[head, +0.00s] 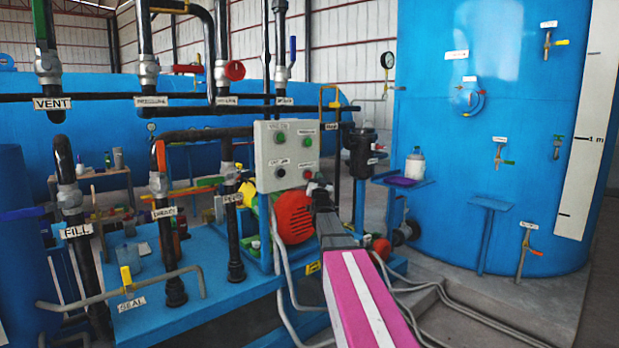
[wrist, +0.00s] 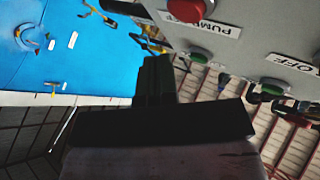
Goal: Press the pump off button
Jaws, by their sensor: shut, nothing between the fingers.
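The grey control box (head: 287,155) has labelled buttons on its front. The red pump off button (head: 308,174) is at its lower right, just above my gripper (head: 321,196). In the wrist view, which is turned over, the red button (wrist: 188,8) is cut by the top edge, beside a label reading "PUMP" with its end hard to read. My gripper (wrist: 153,65) is shut and empty in front of the panel. Its tip appears apart from the red button, though the exact gap is hard to judge.
Green buttons sit on the panel's upper row (head: 280,137) (head: 307,141). A dark pump filter housing (head: 359,155) stands right of the box. A red motor (head: 294,217) is below it. Black pipes (head: 230,225) stand at left, and a blue tank (head: 480,130) at right.

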